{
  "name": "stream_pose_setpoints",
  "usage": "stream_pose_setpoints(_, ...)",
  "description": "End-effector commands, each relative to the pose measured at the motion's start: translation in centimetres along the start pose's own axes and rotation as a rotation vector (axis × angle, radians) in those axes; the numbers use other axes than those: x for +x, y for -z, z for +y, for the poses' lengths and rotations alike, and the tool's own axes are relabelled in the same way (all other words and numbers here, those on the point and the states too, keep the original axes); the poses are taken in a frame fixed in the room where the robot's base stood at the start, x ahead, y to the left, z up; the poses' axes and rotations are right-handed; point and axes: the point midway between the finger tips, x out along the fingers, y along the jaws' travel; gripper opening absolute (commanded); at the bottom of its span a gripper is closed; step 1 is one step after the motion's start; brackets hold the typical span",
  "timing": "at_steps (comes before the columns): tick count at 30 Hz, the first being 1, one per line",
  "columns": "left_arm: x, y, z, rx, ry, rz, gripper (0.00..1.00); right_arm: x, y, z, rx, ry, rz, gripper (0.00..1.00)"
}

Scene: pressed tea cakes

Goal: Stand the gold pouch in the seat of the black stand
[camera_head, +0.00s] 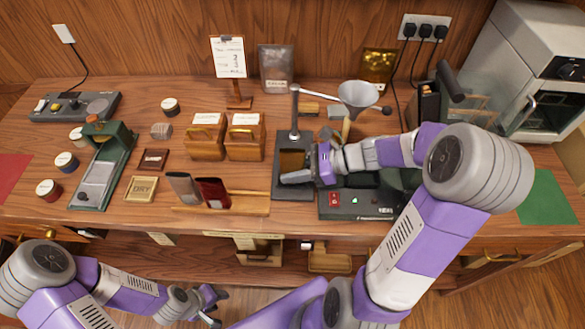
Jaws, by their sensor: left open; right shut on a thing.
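A dull gold-brown piece, which looks like the gold pouch (291,160), shows over the stand's base at my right gripper (291,174). My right gripper is shut on it; its fingers hide part of it. I cannot tell whether its bottom touches the seat. A shinier gold packet (379,65) stands at the back wall. My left gripper (213,307) is open and empty, in front of the table's front edge.
A dark box with lit buttons (357,203) sits right of the stand. A wooden rack (246,202) with a grey and a red pouch (214,192) is to its left. Wooden boxes (243,142) stand behind the rack. A green press (104,170) is at the left.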

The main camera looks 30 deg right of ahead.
Motion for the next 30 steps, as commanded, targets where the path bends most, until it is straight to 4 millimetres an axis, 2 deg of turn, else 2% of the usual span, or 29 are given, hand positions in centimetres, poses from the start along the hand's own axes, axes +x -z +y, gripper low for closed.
stream_pose_setpoints(14, -0.14, -0.01, 0.05, 0.0, 0.0, 0.0, 0.43, -0.06, 0.35, 0.0, 0.0, 0.0, 0.0, 0.07)
stream_pose_setpoints(15, -0.14, -0.01, 0.05, 0.0, 0.0, 0.0, 0.43, -0.06, 0.35, 0.01, 0.0, 0.0, 0.0, 0.36)
stream_pose_setpoints(21, -0.13, -0.01, 0.05, 0.0, 0.0, 0.0, 0.43, -0.06, 0.35, 0.0, 0.0, 0.0, 0.0, 0.65)
stream_pose_setpoints(30, -0.26, -0.02, 0.1, 0.0, 0.0, 0.0, 0.43, -0.16, 0.11, -0.01, -0.001, 0.0, 0.0, 0.65)
